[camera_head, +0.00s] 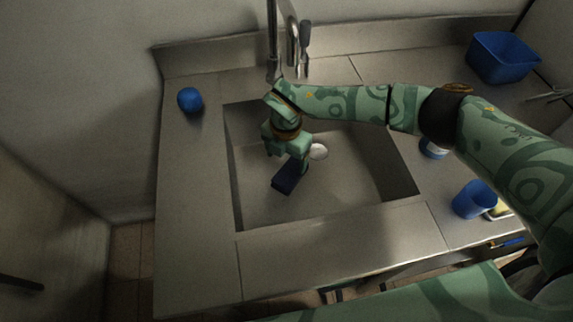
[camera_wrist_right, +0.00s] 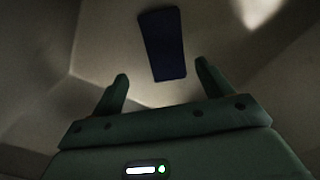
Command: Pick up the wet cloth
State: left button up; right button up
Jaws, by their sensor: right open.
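A dark blue flat rectangular piece, which looks like the wet cloth (camera_head: 286,177), lies in the sink basin (camera_head: 345,190). My right gripper (camera_head: 288,160) reaches down into the sink just above it and covers part of its upper end in the head view. In the right wrist view the cloth (camera_wrist_right: 162,45) lies ahead of the open fingers (camera_wrist_right: 162,70), its near end between the fingertips. The gap between the fingers is empty. The exact height above the cloth is hard to tell. My left gripper is not in view.
A white round item (camera_head: 318,151) lies in the sink beside my gripper. The faucet (camera_head: 273,45) rises behind. A blue ball-like object (camera_head: 190,99) is on the left counter. A blue cup (camera_head: 474,200) and a blue tub (camera_head: 502,57) stand right. The front-left counter is clear.

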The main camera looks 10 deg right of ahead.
aim_at(290, 172)
notch_tip(290, 172, down, 2)
jog(key=shift+s+d+f+b, duration=0.1)
jog(key=shift+s+d+b, duration=0.05)
jog(key=shift+b, duration=0.2)
jog(key=f, duration=0.1)
jog(key=f+b, duration=0.1)
jog(key=f, duration=0.1)
jog(key=f+b, duration=0.1)
jog(key=shift+d+f, duration=0.35)
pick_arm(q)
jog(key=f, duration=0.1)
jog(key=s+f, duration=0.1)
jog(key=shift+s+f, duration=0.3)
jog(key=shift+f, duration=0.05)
pick_arm(e)
jog(key=shift+r, duration=0.1)
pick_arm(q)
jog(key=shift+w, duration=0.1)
pick_arm(e)
jog(key=c, duration=1.1)
jog(key=shift+r, duration=0.1)
jog(key=shift+c, duration=0.2)
